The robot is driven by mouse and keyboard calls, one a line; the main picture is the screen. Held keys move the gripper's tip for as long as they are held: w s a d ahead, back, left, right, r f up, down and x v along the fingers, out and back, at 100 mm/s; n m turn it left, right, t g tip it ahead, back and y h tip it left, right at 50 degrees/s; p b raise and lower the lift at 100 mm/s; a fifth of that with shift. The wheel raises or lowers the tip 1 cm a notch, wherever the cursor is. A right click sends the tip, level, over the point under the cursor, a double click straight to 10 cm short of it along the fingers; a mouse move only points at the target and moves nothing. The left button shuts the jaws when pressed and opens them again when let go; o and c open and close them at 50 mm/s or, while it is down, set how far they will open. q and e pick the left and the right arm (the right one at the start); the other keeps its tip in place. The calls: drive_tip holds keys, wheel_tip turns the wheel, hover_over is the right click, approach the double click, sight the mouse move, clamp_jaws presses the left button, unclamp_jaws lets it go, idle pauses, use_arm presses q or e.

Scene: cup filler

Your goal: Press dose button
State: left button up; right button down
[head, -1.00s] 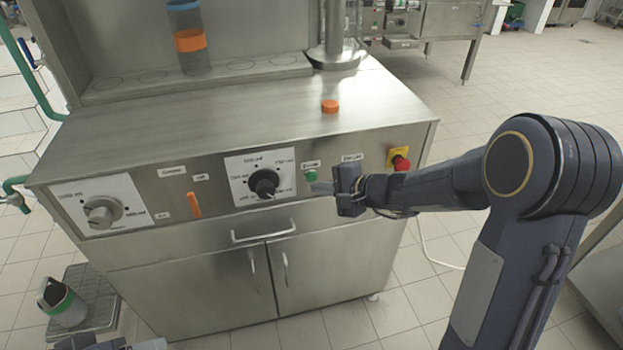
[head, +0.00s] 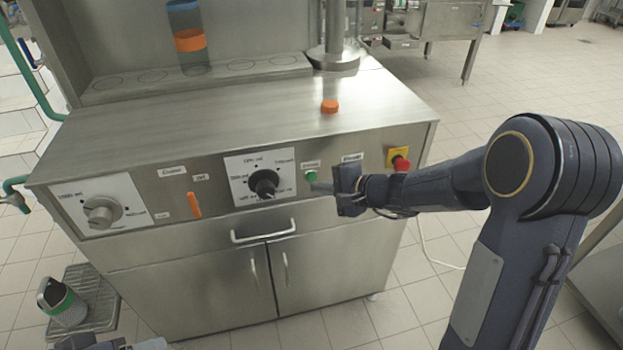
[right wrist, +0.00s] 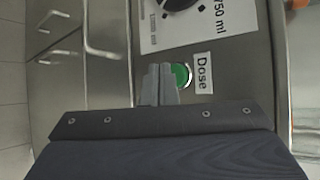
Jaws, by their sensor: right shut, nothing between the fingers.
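The dose button (head: 311,176) is a small round green button on the machine's front panel, below a white label. In the right wrist view the green button (right wrist: 184,75) sits in a metal ring beside the label "Dose" (right wrist: 203,73). My right gripper (head: 319,187) is shut and empty, its fingertips right in front of the panel, just below and right of the button. In the right wrist view the shut fingertips (right wrist: 160,70) lie just left of the button and overlap its edge; I cannot tell whether they touch it. My left gripper (head: 150,344) barely shows at the bottom edge.
A black dial (head: 264,182) is left of the button, and a red emergency stop (head: 401,164) is to the right. An orange cap (head: 329,107) lies on the metal top.

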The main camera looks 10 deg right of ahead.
drive_tip(key=shift+w, duration=0.15)
drive_tip(key=shift+w, duration=0.3)
drive_tip(key=shift+w+b, duration=0.25)
drive_tip(key=shift+b, duration=0.1)
idle(0.6)
drive_tip(key=shift+s, duration=0.1)
drive_tip(key=shift+s+b, duration=0.45)
drive_tip(key=shift+s, duration=0.15)
